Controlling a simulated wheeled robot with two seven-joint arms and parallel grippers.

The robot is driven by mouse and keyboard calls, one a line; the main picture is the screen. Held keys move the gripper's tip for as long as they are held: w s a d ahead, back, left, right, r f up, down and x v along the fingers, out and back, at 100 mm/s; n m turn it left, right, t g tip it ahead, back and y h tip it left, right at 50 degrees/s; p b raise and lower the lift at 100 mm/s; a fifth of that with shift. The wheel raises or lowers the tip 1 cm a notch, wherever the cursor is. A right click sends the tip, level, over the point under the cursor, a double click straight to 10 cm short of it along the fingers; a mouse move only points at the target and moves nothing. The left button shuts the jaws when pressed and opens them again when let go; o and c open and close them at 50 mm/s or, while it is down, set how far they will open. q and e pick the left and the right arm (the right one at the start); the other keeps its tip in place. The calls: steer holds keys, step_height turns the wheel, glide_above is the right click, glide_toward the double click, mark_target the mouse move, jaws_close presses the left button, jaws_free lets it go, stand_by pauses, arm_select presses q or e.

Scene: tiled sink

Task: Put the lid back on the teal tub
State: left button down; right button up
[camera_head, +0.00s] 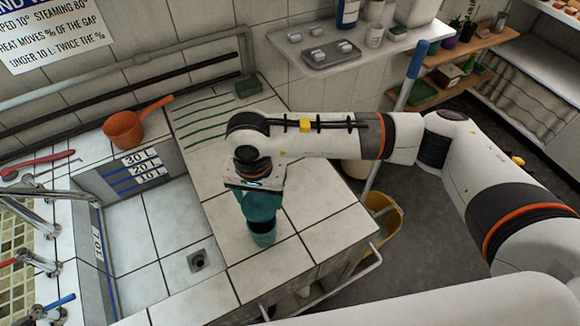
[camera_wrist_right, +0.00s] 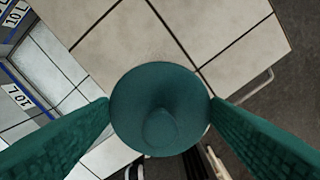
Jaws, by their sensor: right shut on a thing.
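The teal tub (camera_head: 263,239) stands upright on the white tiled ledge beside the sink, and its dark opening partly shows in the head view. My right gripper (camera_head: 262,206) is just above and behind the tub's near rim, pointing down. In the right wrist view its two teal textured fingers (camera_wrist_right: 160,108) press on opposite sides of a round, dark teal lid (camera_wrist_right: 160,85) with a rounded bump in its middle. In that view the lid hides what lies below it, and I cannot make out the tub there. My left gripper is not in view.
The sink basin with a drain (camera_head: 198,260) lies left of the tub. A yellow bucket (camera_head: 384,218) stands on the floor to the right. Tiles around the tub are clear.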

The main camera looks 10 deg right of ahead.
steer(key=shift+s+a+f, duration=0.1)
steer(key=shift+s+f, duration=0.05)
steer(key=shift+s, duration=0.05)
steer(key=shift+f, duration=0.25)
steer(key=shift+s+f+b, duration=0.1)
steer(key=shift+f+b, duration=0.2)
steer(key=shift+f, duration=0.35)
step_height(320, 180, down, 4)
steer(key=shift+r+b, duration=0.25)
steer(key=shift+b, duration=0.85)
steer(key=shift+f+b, duration=0.4)
steer(key=shift+b, duration=0.1)
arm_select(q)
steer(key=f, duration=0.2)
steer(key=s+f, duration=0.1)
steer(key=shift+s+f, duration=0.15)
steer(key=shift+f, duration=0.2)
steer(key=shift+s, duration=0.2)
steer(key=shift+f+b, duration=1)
arm_select(e)
steer(key=shift+r, duration=0.1)
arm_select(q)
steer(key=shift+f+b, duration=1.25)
arm_select(e)
steer(key=shift+f, duration=0.2)
